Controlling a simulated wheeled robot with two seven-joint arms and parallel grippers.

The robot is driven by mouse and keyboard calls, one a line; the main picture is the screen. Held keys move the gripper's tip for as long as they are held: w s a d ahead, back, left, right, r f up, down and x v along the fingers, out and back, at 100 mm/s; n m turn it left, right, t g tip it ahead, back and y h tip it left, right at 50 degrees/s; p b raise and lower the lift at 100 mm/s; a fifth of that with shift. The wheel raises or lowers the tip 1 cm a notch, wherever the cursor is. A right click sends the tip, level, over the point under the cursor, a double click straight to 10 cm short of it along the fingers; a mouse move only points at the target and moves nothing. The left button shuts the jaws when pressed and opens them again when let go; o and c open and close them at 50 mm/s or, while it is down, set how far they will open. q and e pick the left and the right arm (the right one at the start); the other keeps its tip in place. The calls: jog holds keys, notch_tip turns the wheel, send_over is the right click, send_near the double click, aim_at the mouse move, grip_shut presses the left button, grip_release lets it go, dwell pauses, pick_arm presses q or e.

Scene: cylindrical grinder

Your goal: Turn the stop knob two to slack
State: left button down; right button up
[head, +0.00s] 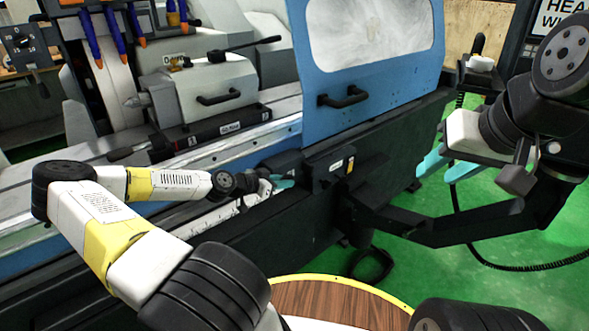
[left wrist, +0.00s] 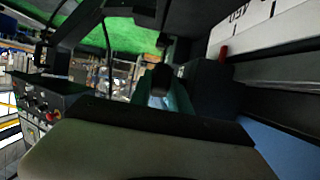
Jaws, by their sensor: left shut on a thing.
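My left gripper (head: 282,183) has teal fingers and is at the front of the grinder, beside a black box (head: 330,168) with a small label. In the left wrist view the teal fingers (left wrist: 160,98) are closed around a dark, rounded knob (left wrist: 160,78). The fingers and wrist hide most of this knob in the head view, and I cannot read a number on it or tell its turn. My right gripper (head: 447,169) is at the right, clear of the machine, with its two teal fingers apart and nothing between them.
A blue door (head: 370,65) with a black handle (head: 343,97) stands above the black box. A workhead-like grey housing (head: 205,90) sits on the grinder bed at left. A round wooden top (head: 340,300) is in front of me.

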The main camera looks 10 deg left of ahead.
pick_arm(q)
jog(key=shift+a+f+t+h, duration=0.1)
jog(key=shift+f+t+h, duration=0.1)
jog(key=shift+t+h, duration=0.5)
jog(key=shift+a+f+t+h, duration=0.15)
jog(key=shift+t+h, duration=0.25)
jog(key=shift+t, duration=0.5)
jog(key=shift+d+f+h, duration=0.1)
jog(key=shift+f+h, duration=0.05)
jog(key=shift+h, duration=0.15)
jog(key=c, duration=1.5)
grip_release()
jog(key=v, duration=0.7)
jog(key=shift+s, duration=0.35)
jog(key=shift+f, duration=0.1)
